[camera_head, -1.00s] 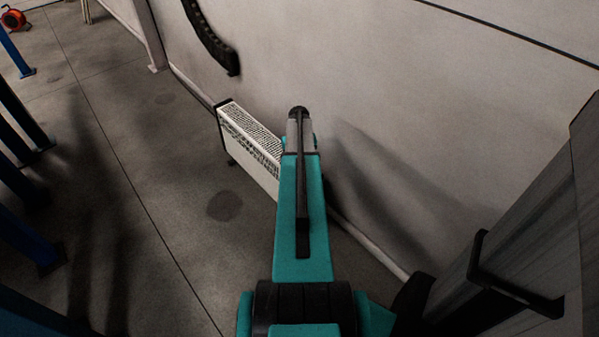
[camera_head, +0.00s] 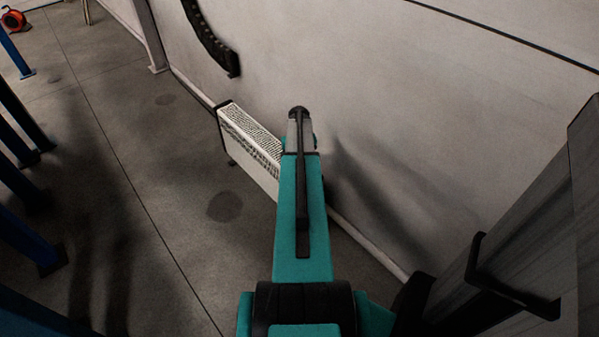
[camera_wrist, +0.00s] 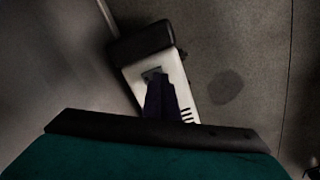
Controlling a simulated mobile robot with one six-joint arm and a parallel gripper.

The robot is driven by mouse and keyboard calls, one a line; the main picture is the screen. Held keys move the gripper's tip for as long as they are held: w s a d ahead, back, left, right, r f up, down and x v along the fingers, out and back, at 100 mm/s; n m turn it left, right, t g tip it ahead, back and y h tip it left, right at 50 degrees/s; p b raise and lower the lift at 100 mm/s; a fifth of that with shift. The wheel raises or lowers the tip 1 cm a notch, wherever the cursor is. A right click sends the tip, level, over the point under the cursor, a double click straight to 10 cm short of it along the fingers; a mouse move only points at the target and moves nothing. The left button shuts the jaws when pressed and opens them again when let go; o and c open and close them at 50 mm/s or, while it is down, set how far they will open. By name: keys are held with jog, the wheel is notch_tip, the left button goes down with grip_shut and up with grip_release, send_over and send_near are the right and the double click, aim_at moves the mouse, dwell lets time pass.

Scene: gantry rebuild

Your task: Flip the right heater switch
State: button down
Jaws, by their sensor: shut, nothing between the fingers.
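The white heater (camera_head: 252,145) stands on the floor along the wall, its near end hidden behind my arm in the head view. In the wrist view the heater (camera_wrist: 178,72) shows a black end cap (camera_wrist: 140,42) and a white face. A small grey patch (camera_wrist: 153,72), perhaps a switch, lies on that white face. My gripper (camera_wrist: 157,80) shows as dark, shut fingers over the white face with nothing between them. Its tips overlap the grey patch; I cannot tell whether they touch it. The right switch is not clearly seen. My gripper is hidden in the head view.
The wall (camera_head: 400,120) runs close along the right of the heater. A grey upright with a black handle (camera_head: 510,280) stands at the near right. Blue posts (camera_head: 25,235) stand at the left. The floor (camera_head: 150,170) left of the heater is clear.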

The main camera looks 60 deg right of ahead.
jog(key=shift+r+p, duration=1.75)
jog(key=shift+r, duration=1.1)
